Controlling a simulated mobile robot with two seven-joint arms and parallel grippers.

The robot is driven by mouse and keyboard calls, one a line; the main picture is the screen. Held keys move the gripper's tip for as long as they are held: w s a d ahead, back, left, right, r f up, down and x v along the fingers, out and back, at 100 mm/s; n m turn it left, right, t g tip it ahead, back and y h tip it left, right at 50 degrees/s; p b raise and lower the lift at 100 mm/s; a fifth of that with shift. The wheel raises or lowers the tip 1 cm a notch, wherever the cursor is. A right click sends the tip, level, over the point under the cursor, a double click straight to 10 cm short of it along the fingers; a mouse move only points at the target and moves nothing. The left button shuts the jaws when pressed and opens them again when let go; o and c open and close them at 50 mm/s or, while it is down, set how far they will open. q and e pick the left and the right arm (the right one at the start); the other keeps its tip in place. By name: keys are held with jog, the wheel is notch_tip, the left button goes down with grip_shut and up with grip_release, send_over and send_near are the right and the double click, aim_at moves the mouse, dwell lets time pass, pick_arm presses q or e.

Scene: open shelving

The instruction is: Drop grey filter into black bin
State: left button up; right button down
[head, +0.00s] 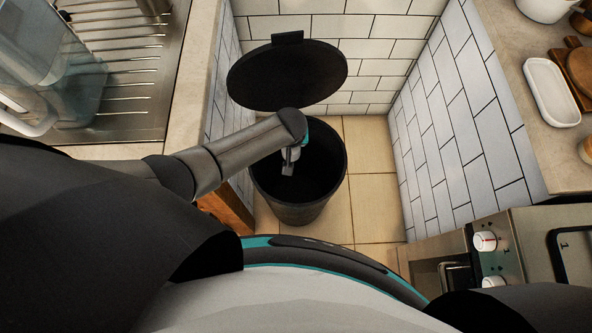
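The black bin (328,196) stands on the tiled floor in the gap between two counters. Its round lid (288,75) is up, leaning toward the back wall. My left arm reaches in from the left, and my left gripper (288,165) points down over the bin's open mouth. Small light grey parts show at the gripper's tip; I cannot tell whether they are only its fingers or include the grey filter. I do not make out the grey filter anywhere else. The bin's inside is dark. My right gripper is out of view.
A clear pitcher (60,75) stands on the metal drainer (130,85) at the left. At the right are a counter with a white tray (551,92) and a stove with knobs (485,241). White tiled walls close in the bin. Floor right of it is free.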

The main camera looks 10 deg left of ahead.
pick_arm(q)
jog(key=o, duration=1.5)
jog(key=p+v, duration=0.8)
jog(key=v, duration=0.7)
jog(key=shift+s+r, duration=0.1)
jog(key=s+a+f+m+g+h+b, duration=0.15)
jog(key=s+a+f, duration=0.25)
jog(key=s+f, duration=0.65)
jog(key=s+a+f+m+y+b, duration=0.1)
jog(key=s+a+f+m, duration=0.2)
jog(key=s+f, duration=0.75)
jog(key=shift+m+g+h, duration=0.25)
jog(key=shift+m+g, duration=0.1)
jog(key=shift+m, duration=0.2)
jog(key=s+f, duration=0.1)
jog(key=s, duration=0.2)
jog(key=s+a+f, duration=0.1)
jog(key=s+f, duration=0.1)
jog(key=s, duration=0.1)
jog(key=s+a+f, duration=0.1)
jog(key=s, duration=0.3)
jog(key=shift+f, duration=0.3)
jog(key=shift+c, duration=0.4)
